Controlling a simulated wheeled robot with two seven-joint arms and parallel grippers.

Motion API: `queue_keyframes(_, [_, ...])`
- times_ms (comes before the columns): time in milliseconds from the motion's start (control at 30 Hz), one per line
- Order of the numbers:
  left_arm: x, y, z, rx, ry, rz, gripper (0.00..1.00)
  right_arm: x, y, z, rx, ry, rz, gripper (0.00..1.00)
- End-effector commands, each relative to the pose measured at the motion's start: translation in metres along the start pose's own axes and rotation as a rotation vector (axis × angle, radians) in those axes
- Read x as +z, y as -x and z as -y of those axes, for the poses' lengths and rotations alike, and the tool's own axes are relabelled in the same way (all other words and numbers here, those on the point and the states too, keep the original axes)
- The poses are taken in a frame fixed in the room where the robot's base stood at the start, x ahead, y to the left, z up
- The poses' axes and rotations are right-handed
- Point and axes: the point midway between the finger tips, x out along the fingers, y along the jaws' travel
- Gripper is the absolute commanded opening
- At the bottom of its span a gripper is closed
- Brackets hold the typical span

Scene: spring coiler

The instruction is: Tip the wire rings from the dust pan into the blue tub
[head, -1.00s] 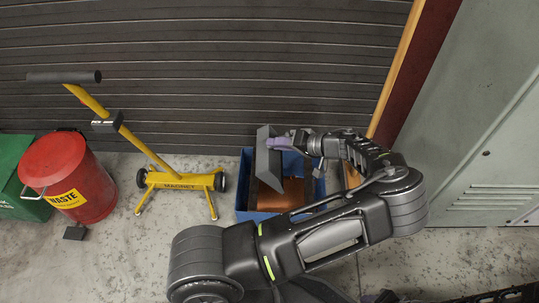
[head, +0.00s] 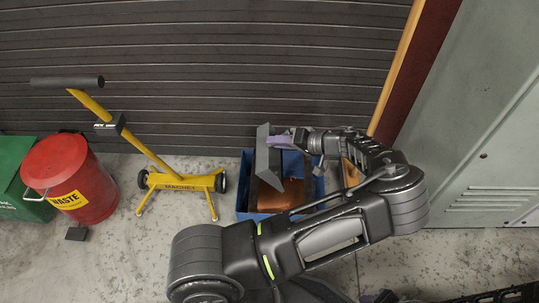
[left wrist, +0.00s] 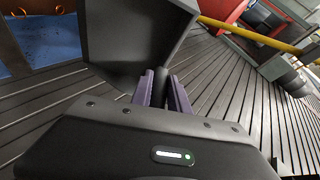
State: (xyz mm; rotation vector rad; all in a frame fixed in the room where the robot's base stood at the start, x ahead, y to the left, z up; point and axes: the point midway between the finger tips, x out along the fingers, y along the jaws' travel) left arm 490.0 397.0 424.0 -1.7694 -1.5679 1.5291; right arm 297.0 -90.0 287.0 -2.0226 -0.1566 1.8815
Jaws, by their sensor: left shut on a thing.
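The grey dust pan (head: 267,158) is held steeply tilted over the blue tub (head: 245,188). My left gripper (head: 284,142) is shut on the pan's handle, and the purple fingers (left wrist: 161,90) also show around it in the left wrist view. The pan (left wrist: 135,38) fills the upper middle there; no rings show on its visible faces. Copper-brown material (head: 280,195) shows inside the tub. Thin orange curved pieces, like wire rings (left wrist: 18,12), show at the upper left of the wrist view by the tub's blue wall (left wrist: 40,52). My forearm hides part of the tub.
A yellow magnet sweeper (head: 180,182) stands left of the tub. A red waste bin (head: 68,175) and a green bin (head: 22,180) are farther left. A slatted shutter (head: 200,75) is behind, and a grey-green locker (head: 490,130) is at the right.

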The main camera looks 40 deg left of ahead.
Motion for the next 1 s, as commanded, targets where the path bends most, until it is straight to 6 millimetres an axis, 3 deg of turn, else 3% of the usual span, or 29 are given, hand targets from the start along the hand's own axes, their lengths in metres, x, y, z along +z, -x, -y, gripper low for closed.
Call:
queue_keyframes(633, [-0.028,0.035,0.057,-0.001,0.001,-0.001,0.0,0.013,0.045,0.026,-0.015,0.018,0.033,0.36])
queue_keyframes(1000, [-0.03,0.039,0.064,-0.002,0.0,-0.001,0.0,0.015,0.049,0.03,-0.018,0.022,0.038,0.36])
